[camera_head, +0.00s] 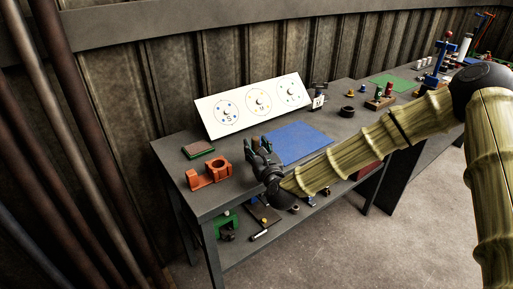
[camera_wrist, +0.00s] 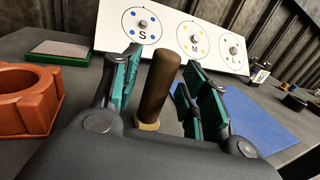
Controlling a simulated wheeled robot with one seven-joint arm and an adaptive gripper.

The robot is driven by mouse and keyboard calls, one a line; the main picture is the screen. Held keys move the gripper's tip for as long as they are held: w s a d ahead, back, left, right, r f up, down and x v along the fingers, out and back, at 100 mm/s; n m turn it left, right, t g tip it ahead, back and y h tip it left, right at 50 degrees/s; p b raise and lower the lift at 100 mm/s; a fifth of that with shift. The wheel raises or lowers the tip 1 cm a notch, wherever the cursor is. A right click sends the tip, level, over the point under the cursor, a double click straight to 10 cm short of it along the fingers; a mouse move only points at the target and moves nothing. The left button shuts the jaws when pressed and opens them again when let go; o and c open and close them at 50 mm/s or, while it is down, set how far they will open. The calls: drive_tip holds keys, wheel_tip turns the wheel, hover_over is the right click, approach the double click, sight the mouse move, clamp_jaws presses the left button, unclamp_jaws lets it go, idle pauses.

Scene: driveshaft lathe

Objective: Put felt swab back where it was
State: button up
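A dark brown cylinder with a tan lower end, which I take to be the felt swab (camera_wrist: 158,88), is between my fingers in the wrist view, leaning slightly right. My gripper (camera_wrist: 160,80) is open around it, with a gap visible on both sides. The palm hides what is below the tan end, so I cannot tell what it rests on. In the head view my gripper (camera_head: 260,145) is at the front of the grey table (camera_head: 228,186), and I cannot make out the swab there.
A blue mat (camera_head: 297,142) lies to the right. A white tilted board (camera_head: 247,107) with S, M and L circles stands behind. Small parts, including a black ring (camera_head: 346,112), are farther right.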

drive_tip(key=shift+r, duration=0.2)
drive_tip(key=b+v, duration=0.2)
drive_tip(key=v, duration=1)
